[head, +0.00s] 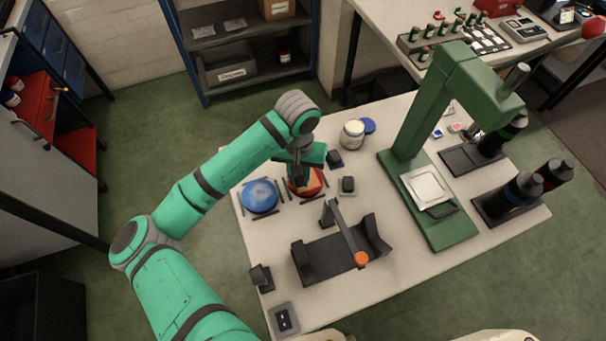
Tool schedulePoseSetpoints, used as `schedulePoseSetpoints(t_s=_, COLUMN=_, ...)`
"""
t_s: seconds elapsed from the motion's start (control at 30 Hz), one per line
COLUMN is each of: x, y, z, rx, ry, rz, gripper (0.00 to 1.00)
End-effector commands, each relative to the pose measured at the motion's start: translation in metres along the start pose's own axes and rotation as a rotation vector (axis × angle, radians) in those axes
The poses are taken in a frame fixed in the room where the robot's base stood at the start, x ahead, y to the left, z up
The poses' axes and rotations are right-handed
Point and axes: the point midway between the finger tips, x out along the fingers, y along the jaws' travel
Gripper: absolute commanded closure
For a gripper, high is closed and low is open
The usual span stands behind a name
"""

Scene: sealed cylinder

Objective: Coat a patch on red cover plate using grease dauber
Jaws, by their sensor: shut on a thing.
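The red cover plate (318,183) lies on the light table, left of its middle, partly hidden under my gripper. A pale tan area shows on its top beside the fingers. My gripper (302,176) points down over the plate and is shut on the grease dauber. The dauber is mostly hidden by the gripper, and I cannot tell whether its tip touches the plate. An open white jar (352,136) stands behind and to the right, with a blue lid (369,126) beside it.
A blue round plate (259,196) lies left of the red one, with dark strips around both. A black cradle with an orange-tipped lever (361,258) stands in front. A green press (403,140) and dark bottles (518,190) occupy the right side.

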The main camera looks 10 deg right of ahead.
Motion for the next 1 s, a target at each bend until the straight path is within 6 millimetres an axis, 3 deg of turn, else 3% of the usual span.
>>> schedulePoseSetpoints(t_s=0.17, x=0.000, y=-0.010, z=0.005, rx=0.008, ry=-0.001, rz=-0.001, gripper=1.00)
schedulePoseSetpoints(t_s=1.0, x=0.000, y=0.056, z=-0.026, rx=0.006, ry=0.000, rz=-0.001, gripper=1.00)
